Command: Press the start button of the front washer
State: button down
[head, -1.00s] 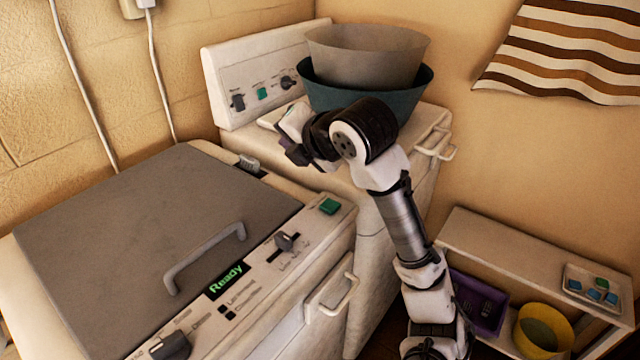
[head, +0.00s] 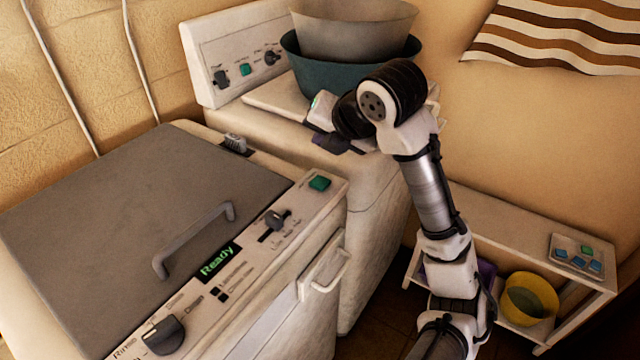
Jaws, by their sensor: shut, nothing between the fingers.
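The front washer (head: 335,215) fills the lower left, with its grey lid (head: 120,215) down. My gripper (head: 322,143) is shut and empty. It appears above and beyond the green button, in front of the rear washer's top, and touches nothing that I can see. Its fingertips are small and partly hidden by the wrist.
The rear washer (head: 225,125) has its own green button (head: 245,69) and knobs. A teal basin (head: 345,85) holding a beige basin (head: 355,35) stands on it.

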aim_at(323, 184)
notch_tip(323, 184, down, 7)
jog(key=b, duration=0.5)
dwell(1.8)
jog(key=shift+f+b, duration=0.4)
jog(key=shift+b, duration=0.05)
jog(key=shift+f+b, duration=0.45)
dwell(0.5)
jog(key=shift+r, duration=0.1)
dwell(0.6)
jog(key=shift+r+p, duration=0.6)
jog(key=shift+r, duration=0.2)
jog(key=shift+r+p, duration=1.8)
jog(key=shift+r, duration=0.75)
